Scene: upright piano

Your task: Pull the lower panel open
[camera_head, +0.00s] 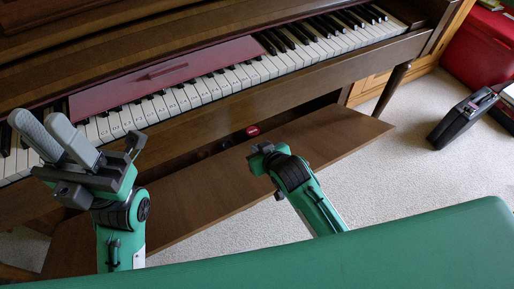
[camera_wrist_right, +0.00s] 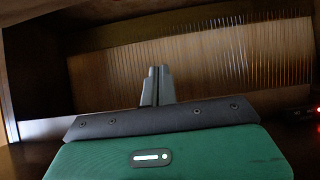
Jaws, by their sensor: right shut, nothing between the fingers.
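The brown lower panel (camera_head: 205,195) of the upright piano (camera_head: 230,105) leans out from below the keyboard, with a dark gap behind its upper edge. My right gripper (camera_head: 262,154) is over the panel, near the opening; its fingers are hidden in the head view. In the right wrist view its two grey fingers (camera_wrist_right: 157,84) are together and empty, pointing at a lit, ribbed surface (camera_wrist_right: 200,62) inside a dark cavity. My left gripper (camera_head: 45,133) is at the left, in front of the keys, its grey fingers slightly apart and empty.
A red strip with an arrow (camera_head: 165,75) lies along the keys. A piano leg (camera_head: 391,88) stands at the right. A black case (camera_head: 462,118) and red box (camera_head: 480,50) are farther right. Carpet (camera_head: 390,165) is clear between.

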